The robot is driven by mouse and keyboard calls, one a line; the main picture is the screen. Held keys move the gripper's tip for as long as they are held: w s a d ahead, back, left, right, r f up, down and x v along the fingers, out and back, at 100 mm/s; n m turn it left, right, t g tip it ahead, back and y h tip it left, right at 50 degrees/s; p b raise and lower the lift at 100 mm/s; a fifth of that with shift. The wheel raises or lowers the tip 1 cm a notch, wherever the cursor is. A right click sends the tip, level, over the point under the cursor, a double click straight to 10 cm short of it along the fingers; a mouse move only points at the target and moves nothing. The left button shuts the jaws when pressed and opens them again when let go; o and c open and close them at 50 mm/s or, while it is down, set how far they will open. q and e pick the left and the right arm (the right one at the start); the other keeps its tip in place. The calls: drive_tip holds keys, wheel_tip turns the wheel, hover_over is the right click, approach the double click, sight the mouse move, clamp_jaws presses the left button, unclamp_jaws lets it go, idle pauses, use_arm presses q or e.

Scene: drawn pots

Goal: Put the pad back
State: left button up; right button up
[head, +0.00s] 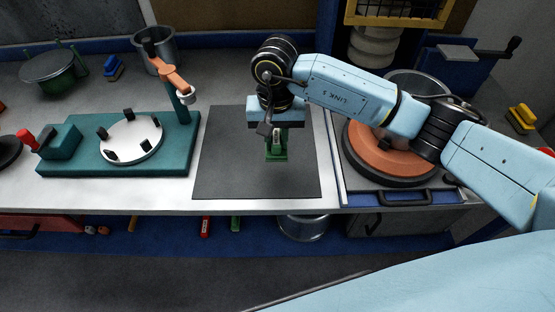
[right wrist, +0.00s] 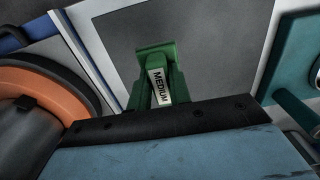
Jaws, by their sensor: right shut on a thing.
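A green pad with a "MEDIUM" label (head: 277,155) is in the head view, over the right part of a dark grey mat (head: 225,165). It also shows in the right wrist view (right wrist: 158,85), just beyond the gripper's black edge. My right gripper (head: 275,138) points down and is shut on the green pad, hiding its upper part. I cannot tell whether the pad touches the mat. My left gripper is not in view.
Left of the mat stands a teal fixture (head: 75,165) with a white clamped disc (head: 130,140) and an orange arm. Right is an orange wheel (head: 385,155). Similar blue (head: 113,67) and yellow (head: 522,118) pieces lie farther off. The mat's left side is clear.

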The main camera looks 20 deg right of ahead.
sight(276, 151)
wheel_tip(276, 151, down, 3)
drive_tip(key=shift+f, duration=0.75)
wheel_tip(276, 151, down, 3)
drive_tip(key=shift+f+p, duration=0.1)
drive_tip(key=shift+p, duration=0.2)
drive_tip(key=shift+w+f, duration=0.1)
drive_tip(key=shift+f, duration=0.1)
drive_tip(key=o, duration=0.4)
drive_tip(key=shift+f, duration=0.1)
drive_tip(key=o, duration=0.5)
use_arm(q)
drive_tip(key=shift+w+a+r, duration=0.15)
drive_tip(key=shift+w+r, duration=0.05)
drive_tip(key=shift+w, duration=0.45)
